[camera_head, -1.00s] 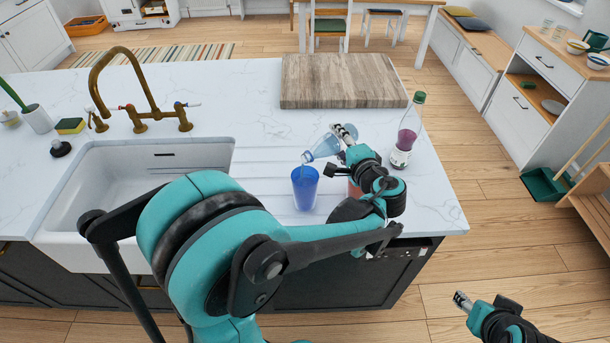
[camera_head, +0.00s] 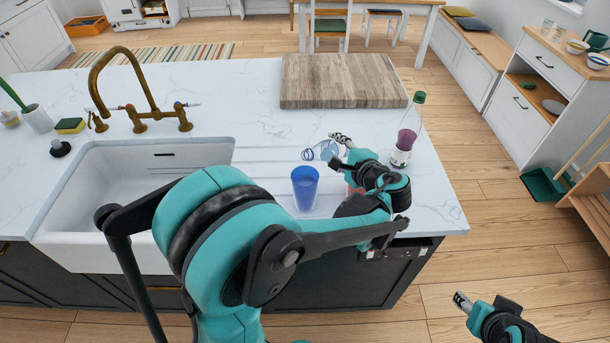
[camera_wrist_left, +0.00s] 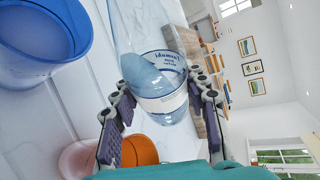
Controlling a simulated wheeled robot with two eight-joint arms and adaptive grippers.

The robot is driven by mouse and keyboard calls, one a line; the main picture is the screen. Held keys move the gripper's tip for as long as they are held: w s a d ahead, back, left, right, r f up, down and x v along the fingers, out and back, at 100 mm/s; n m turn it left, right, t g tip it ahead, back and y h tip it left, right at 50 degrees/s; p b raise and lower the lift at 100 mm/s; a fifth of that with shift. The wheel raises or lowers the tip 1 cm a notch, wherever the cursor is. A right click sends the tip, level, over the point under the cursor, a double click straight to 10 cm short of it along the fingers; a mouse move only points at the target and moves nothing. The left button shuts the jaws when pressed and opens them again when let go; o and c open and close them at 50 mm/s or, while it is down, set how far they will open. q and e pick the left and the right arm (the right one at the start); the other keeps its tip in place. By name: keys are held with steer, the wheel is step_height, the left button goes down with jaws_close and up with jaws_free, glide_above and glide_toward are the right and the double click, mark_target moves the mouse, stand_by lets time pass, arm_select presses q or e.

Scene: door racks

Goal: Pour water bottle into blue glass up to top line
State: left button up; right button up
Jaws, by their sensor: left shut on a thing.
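The clear water bottle (camera_head: 325,151) has a white label (camera_wrist_left: 163,82) and still holds some water. My left gripper (camera_head: 346,148) is shut around its labelled part; both fingers show in the left wrist view (camera_wrist_left: 162,100). The bottle is tilted, its open mouth pointing left, above and just behind the blue glass. The blue glass (camera_head: 305,189) stands upright on the counter; it also shows in the left wrist view (camera_wrist_left: 42,45), with liquid inside. Its level and lines are not readable. No stream is visible. My right gripper (camera_head: 462,301) is away from the counter, over the floor, seemingly empty.
An orange glass (camera_wrist_left: 140,150) and a pinkish glass (camera_wrist_left: 78,158) stand close by the left gripper. A bottle with a purple label (camera_head: 404,142) stands right on the counter (camera_head: 245,90). A wooden board (camera_head: 340,82) lies behind; the sink (camera_head: 135,195) is left.

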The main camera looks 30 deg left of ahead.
mark_target(328, 142)
arm_select(q)
steer(key=shift+s+f+m, duration=0.15)
steer(key=shift+f+m, duration=0.15)
steer(key=shift+f, duration=0.2)
steer(key=shift+s+a+r+m+g, duration=0.15)
steer(key=shift+m+g, duration=0.15)
steer(key=shift+g, duration=0.2)
steer(key=shift+s+a+m+g+p, duration=0.15)
steer(key=shift+s+m+g+p, duration=0.25)
steer(key=shift+s+m+g, duration=0.3)
steer(key=r+p, duration=0.1)
steer(key=r+m+p, duration=0.1)
steer(key=shift+s+a+r+g+y, duration=0.1)
steer(key=shift+s+r+g+y, duration=0.1)
steer(key=shift+r+g+y, duration=0.15)
steer(key=shift+f+m+g, duration=0.2)
steer(key=shift+m+g, duration=0.15)
steer(key=shift+m, duration=0.15)
steer(key=m+g, duration=0.1)
steer(key=m+y+b, duration=0.1)
steer(key=shift+w+f+m+g, duration=0.15)
steer(key=shift+f+m+g, duration=0.15)
steer(key=shift+g, duration=0.1)
step_height(328, 142, up, 2)
steer(key=shift+r+m+g+p, duration=0.1)
steer(key=shift+m+g+p, duration=0.3)
steer(key=shift+p, duration=0.1)
steer(key=shift+s+r+m+y, duration=0.2)
steer(key=shift+r+m+y, duration=0.1)
steer(key=shift+r, duration=0.15)
